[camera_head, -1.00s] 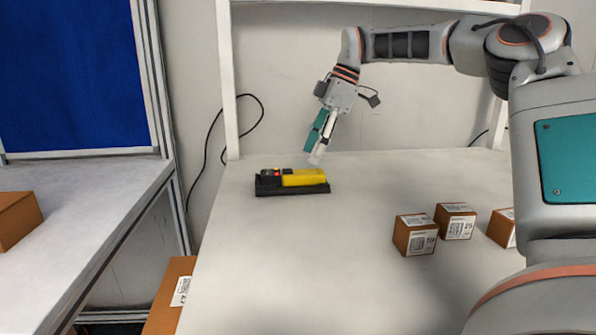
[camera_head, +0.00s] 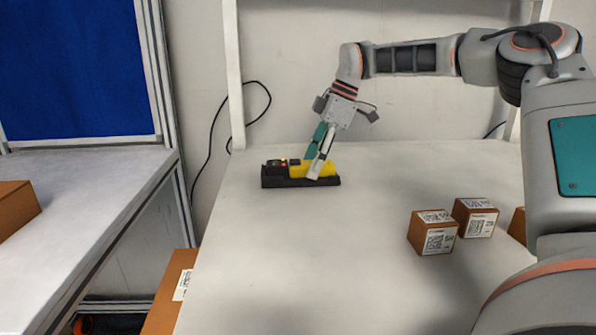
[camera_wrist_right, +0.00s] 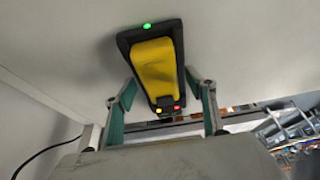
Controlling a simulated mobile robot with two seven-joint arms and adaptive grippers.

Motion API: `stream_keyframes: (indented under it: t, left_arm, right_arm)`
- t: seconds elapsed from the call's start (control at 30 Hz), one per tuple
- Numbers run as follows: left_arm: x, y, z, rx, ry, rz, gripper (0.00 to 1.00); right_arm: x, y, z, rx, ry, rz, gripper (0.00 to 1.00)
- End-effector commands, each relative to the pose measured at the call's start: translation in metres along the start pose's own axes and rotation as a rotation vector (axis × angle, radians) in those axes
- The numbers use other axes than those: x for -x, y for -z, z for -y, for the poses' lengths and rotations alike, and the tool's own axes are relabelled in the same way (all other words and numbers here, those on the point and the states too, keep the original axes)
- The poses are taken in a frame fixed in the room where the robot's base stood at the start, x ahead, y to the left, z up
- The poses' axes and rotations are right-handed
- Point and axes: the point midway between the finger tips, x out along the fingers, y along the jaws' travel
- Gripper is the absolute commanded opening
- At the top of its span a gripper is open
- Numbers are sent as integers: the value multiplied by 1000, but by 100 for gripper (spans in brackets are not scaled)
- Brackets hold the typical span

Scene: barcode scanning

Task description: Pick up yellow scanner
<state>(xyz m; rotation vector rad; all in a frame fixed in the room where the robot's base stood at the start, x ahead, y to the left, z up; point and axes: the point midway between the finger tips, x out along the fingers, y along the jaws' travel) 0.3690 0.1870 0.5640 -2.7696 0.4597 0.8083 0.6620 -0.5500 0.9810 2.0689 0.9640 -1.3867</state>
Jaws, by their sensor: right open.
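The yellow scanner (camera_head: 324,167) lies in its black holder (camera_head: 300,182) near the back left of the table. It has a dark end with a red light. My right gripper (camera_head: 314,169) has come down to the scanner, and its fingers partly hide it. In the right wrist view the scanner (camera_wrist_right: 156,72) lies between the two spread teal fingers of my right gripper (camera_wrist_right: 165,85). The fingers are open, with a visible gap on each side. My left gripper is in neither view.
Small brown boxes with barcode labels, such as this one (camera_head: 433,232), stand at the right of the white table (camera_head: 300,260). A side table (camera_head: 80,215) at the left holds a brown box (camera_head: 15,211). The table's middle is clear.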

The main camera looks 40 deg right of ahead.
Motion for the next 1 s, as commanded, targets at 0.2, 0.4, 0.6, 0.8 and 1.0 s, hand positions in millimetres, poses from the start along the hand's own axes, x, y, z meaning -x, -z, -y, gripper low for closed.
stream_keyframes:
  t: [0.2, 0.4, 0.6, 0.8, 1.0]
  left_arm:
    - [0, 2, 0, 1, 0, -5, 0]
    - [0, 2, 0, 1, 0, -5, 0]
    - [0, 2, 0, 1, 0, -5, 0]
    - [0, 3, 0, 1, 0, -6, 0]
    - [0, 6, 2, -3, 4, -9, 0]
  right_arm:
    - [-2, 1, 0, 1, -2, -2, 56]
    - [-2, 1, 0, 1, -2, -1, 22]
    - [-2, 1, 0, 1, -2, -2, 8]
    - [2, 3, 0, 1, -3, -2, 8]
    - [31, 15, 0, 2, -8, -3, 8]
